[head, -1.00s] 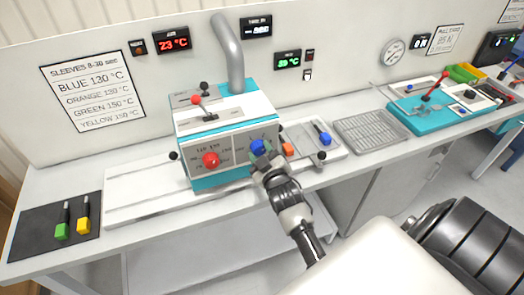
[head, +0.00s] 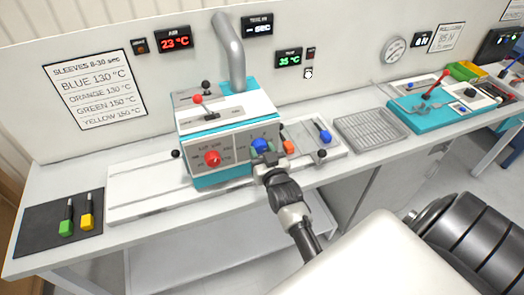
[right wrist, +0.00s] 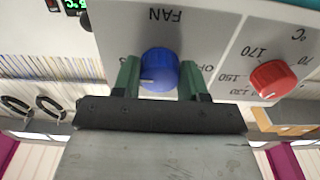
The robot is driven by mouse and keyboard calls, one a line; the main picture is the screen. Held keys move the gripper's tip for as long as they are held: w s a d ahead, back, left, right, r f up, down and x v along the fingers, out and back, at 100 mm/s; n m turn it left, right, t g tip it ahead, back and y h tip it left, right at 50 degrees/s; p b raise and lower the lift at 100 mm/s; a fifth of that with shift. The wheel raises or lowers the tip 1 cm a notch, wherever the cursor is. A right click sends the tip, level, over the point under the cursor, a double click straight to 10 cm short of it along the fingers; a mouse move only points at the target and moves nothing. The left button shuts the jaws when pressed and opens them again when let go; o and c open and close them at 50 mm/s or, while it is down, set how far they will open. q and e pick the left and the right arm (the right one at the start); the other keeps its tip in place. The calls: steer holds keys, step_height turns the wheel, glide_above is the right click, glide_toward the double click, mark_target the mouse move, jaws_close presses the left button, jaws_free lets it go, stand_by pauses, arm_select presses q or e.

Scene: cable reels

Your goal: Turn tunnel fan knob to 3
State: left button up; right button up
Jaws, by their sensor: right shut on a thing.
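The tunnel machine (head: 225,135) is a white and teal box on the bench, with a grey front panel. Its blue fan knob (head: 261,145) sits at the right of that panel, to the right of a red temperature knob (head: 212,159). In the right wrist view, the panel appears upside down, with the word FAN beside the blue knob (right wrist: 159,68). A pale mark on the knob points left in that view. My right gripper (head: 264,155) is at the panel, its green fingers on both sides of the blue knob and shut on it. My left gripper is not in view.
A grey pipe (head: 229,50) rises from the machine. Black-balled and red-balled levers stand on top. A tray with a blue-handled tool (head: 324,133) and a wire rack (head: 370,130) are to the right. A black mat (head: 35,228) with two tools lies left.

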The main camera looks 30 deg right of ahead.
steer(key=shift+f, duration=0.1)
steer(key=o, duration=0.9)
steer(key=b+v, duration=0.3)
steer(key=v, duration=0.8)
steer(key=shift+w, duration=0.1)
